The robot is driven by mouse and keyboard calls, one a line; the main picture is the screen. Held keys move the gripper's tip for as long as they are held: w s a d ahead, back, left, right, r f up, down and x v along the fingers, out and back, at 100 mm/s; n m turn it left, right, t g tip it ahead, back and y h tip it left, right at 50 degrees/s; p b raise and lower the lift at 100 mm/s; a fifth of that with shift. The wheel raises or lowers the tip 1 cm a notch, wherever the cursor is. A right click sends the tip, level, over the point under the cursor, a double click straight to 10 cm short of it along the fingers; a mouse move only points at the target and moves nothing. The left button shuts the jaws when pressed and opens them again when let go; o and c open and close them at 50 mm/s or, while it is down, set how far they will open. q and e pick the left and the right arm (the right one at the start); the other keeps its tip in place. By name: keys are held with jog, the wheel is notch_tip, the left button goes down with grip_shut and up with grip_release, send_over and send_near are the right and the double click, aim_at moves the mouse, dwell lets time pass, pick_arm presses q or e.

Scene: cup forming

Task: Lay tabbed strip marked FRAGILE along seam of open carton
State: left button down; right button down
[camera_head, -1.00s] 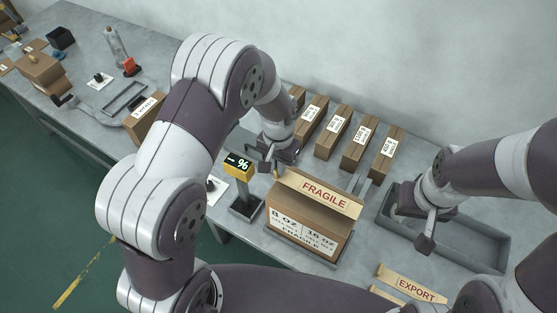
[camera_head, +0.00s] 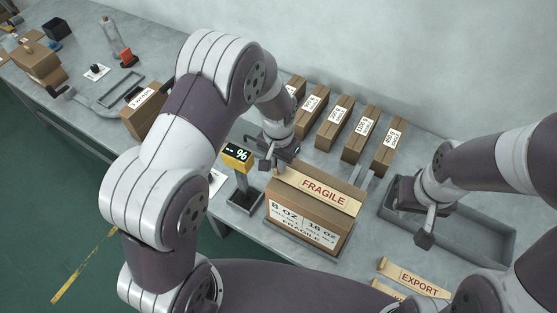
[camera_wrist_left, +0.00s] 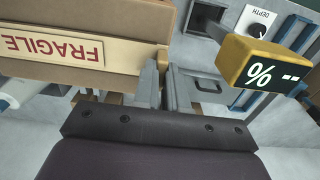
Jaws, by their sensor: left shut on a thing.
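The brown carton (camera_head: 305,215) stands on the bench with printed labels on its front. The tan strip marked FRAGILE (camera_head: 324,191) in red runs lengthwise across the top of the carton. In the left wrist view the strip (camera_wrist_left: 52,49) appears upside down against the carton (camera_wrist_left: 130,30). My left gripper (camera_head: 268,166) is at the strip's left end, and its fingers (camera_wrist_left: 165,85) are shut on the tab there. Whether the whole strip touches the carton, and the seam beneath it, I cannot tell. My right gripper (camera_head: 426,236) hangs above the grey tray, right of the carton, apart from the strip.
A yellow display post (camera_head: 237,156) stands close left of the carton. Several labelled cartons (camera_head: 361,134) line the back. The grey tray (camera_head: 490,228) is at right. A strip marked EXPORT (camera_head: 415,278) lies at front right, partly over another strip.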

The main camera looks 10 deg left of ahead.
pick_arm(q)
jog(key=c, duration=1.1)
grip_release()
jog(key=shift+s, duration=0.1)
jog(key=shift+r, duration=0.1)
notch_tip(320, 180, up, 13)
jog(key=b, duration=0.3)
jog(key=shift+f+b, duration=0.2)
jog(key=shift+b, duration=0.2)
jog(key=s+a+f+n+b, duration=0.1)
jog(key=s+a+f+b, duration=0.2)
jog(key=s+f, duration=0.2)
jog(key=s+a+f+n+t+b, duration=0.1)
jog(key=s+a+f+n+b, duration=0.1)
jog(key=s+a+f+b, duration=0.2)
jog(key=s+f, duration=0.2)
jog(key=s, duration=0.2)
jog(key=shift+s+a, duration=0.15)
